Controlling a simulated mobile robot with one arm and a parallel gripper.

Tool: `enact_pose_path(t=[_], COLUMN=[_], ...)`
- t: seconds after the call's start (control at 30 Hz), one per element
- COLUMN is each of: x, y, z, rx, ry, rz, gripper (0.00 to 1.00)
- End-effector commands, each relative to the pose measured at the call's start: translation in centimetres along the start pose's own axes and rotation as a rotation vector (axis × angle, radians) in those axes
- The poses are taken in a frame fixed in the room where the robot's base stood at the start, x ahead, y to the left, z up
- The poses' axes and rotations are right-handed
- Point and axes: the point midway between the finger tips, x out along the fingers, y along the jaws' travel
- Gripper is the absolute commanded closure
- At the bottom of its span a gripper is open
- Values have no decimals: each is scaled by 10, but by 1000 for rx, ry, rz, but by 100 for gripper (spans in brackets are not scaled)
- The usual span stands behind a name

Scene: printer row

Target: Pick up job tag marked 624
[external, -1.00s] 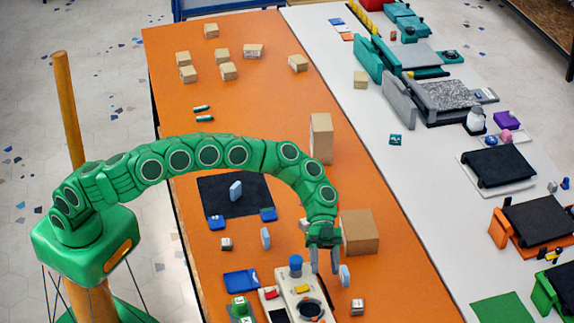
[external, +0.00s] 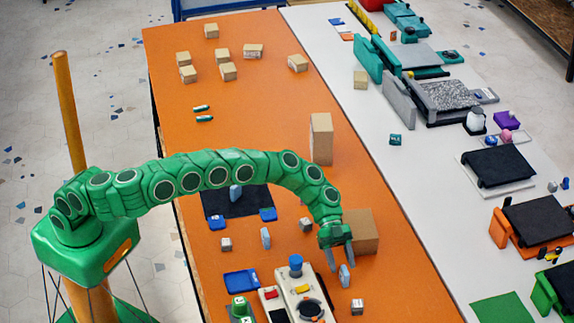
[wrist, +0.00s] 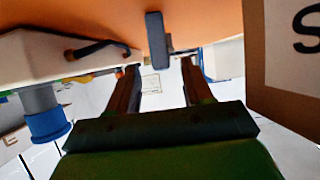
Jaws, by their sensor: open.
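Several pale blue-grey upright tags stand on the orange table; no number can be read on any. One tag (external: 345,276) stands right at my fingertips, left of and below the large cardboard box. It also shows as a dark upright slab (wrist: 157,40) between and beyond the fingers in the wrist view. Another tag (external: 265,237) stands left of my gripper, and a third tag (external: 235,192) is on the black mat, partly behind my arm. My gripper (external: 341,267) is open and empty, pointing down; I cannot tell whether a finger touches the near tag.
A cardboard box (external: 362,232) stands close behind my gripper and fills the right of the wrist view (wrist: 290,65). A white device with a blue knob (external: 295,262) is at left. Small cubes (external: 357,307) (external: 306,224) stand nearby.

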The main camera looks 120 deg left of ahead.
Motion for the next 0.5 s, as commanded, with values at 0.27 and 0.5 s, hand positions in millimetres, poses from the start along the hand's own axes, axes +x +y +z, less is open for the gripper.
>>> enact_pose_path(t=[0.27, 0.5], x=[31, 49], y=[-3, -3], z=[3, 2], rx=[-2, 0], ry=[-3, -1], rz=[0, -2], gripper=[50, 50])
